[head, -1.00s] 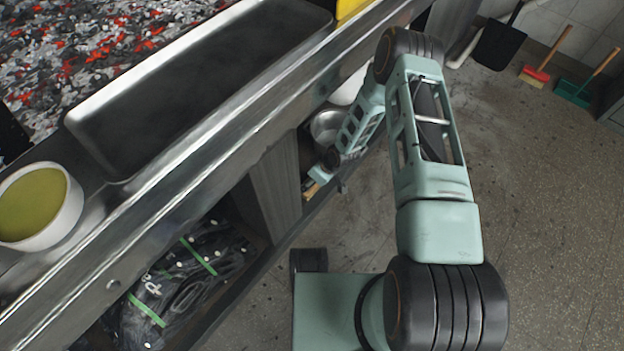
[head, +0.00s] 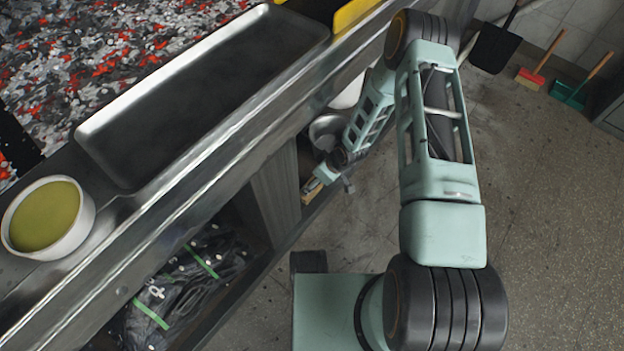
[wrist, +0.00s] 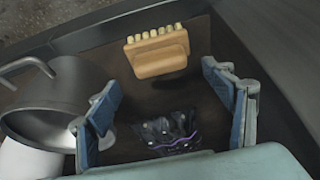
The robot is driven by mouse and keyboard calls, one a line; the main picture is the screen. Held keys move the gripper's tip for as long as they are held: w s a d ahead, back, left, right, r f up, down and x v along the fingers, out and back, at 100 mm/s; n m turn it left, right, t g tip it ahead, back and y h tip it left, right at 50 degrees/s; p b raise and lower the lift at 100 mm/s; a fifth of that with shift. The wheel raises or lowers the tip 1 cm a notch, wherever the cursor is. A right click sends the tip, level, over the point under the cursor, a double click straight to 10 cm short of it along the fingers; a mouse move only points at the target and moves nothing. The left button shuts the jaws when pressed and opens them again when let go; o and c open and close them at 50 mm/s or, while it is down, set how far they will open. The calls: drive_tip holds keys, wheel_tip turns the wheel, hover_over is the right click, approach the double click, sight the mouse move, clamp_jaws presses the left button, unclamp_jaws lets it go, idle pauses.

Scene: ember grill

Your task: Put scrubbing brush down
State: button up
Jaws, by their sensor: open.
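The scrubbing brush (wrist: 157,55), a tan wooden block with pale bristles along its far edge, rests on a dark brown shelf (wrist: 205,45) in the wrist view. The brush lies just beyond the fingertips, apart from both. In the head view, my gripper (head: 328,176) reaches into the lower shelf under the counter, and the brush (head: 312,190) shows only as a small wooden piece beside it.
A metal pot (wrist: 55,105) with a handle stands left of my gripper, close to the left finger. A dark bag with a purple band (wrist: 172,135) lies between the fingers' bases, further down. The grill counter edge (head: 215,165) runs above the shelf. Open floor (head: 545,200) is at right.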

drive_tip(key=p+v, duration=0.1)
drive_tip(key=v, duration=0.5)
idle(0.4)
